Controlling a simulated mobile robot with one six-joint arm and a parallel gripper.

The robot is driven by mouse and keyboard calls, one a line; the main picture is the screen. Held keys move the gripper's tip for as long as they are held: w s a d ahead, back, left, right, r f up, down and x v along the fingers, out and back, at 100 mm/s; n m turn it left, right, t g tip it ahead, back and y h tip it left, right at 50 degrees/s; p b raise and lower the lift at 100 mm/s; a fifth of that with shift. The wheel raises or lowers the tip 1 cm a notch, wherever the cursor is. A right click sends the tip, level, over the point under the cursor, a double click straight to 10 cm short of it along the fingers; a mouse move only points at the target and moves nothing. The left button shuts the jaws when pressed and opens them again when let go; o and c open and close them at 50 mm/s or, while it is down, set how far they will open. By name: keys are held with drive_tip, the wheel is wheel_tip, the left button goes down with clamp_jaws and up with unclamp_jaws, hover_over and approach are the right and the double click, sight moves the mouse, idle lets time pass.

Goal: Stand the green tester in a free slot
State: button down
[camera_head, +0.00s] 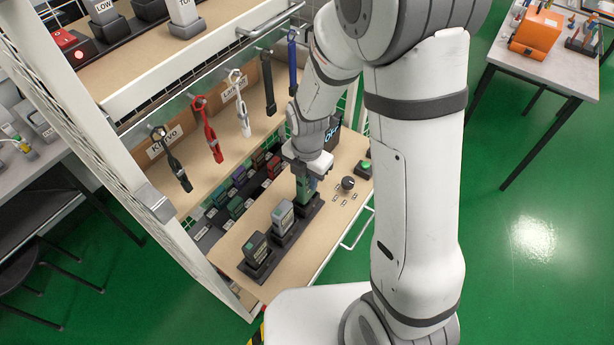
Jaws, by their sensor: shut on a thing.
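My gripper (307,171) points down over the wooden bench and is shut on the green tester (303,190). The green tester is upright, and its upper part is hidden by the gripper. Its lower end is at the rearmost black slot base (309,208); I cannot tell whether it is seated in it or just above it. A grey tester (283,215) stands in the middle black base. A dark tester (257,247) stands in the nearest black base.
Behind the bases are several small coloured blocks in dark rows, including a green one (235,207). Hanging tools, such as a red one (208,130), line the panel above. A black knob (348,183) and a green button (365,167) sit right of the gripper.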

sight(307, 189)
drive_tip(key=shift+f+b, duration=1.95)
drive_tip(key=shift+f, duration=0.5)
drive_tip(key=c, duration=1.1)
unclamp_jaws()
drive_tip(key=shift+r, duration=0.1)
wheel_tip(307, 189, up, 8)
drive_tip(key=shift+f+p, duration=0.15)
drive_tip(key=shift+p, duration=0.15)
